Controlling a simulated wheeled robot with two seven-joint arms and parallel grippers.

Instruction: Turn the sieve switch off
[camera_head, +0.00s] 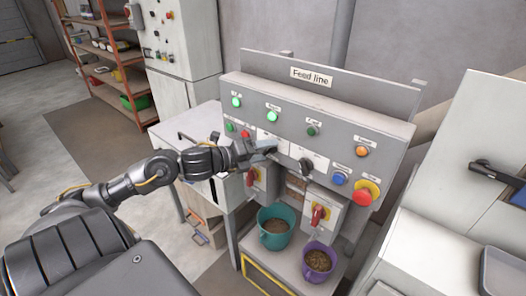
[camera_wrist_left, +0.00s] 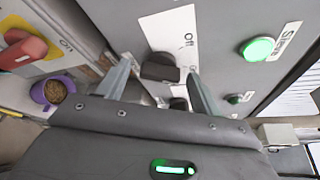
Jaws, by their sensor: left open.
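The Feed line panel (camera_head: 325,110) faces me. In the left wrist view a dark switch knob (camera_wrist_left: 160,68) sits on a white plate (camera_wrist_left: 168,32) marked "Off". A lit green lamp (camera_wrist_left: 258,48) labelled "Sieve" is to its right; it also glows on the panel in the head view. My left gripper (camera_head: 264,150) is at the panel front, partly covering that knob. In the wrist view my left gripper (camera_wrist_left: 160,85) is open, one finger on each side of the knob. Finger contact cannot be told. My right gripper is not in view.
A second black knob (camera_head: 307,166), a blue button (camera_head: 339,178) and a red stop button (camera_head: 363,196) sit to the right. Red-handled levers (camera_head: 318,215) are below, above a teal bucket (camera_head: 277,228) and purple bucket (camera_head: 318,262). Shelving (camera_head: 110,60) stands far left.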

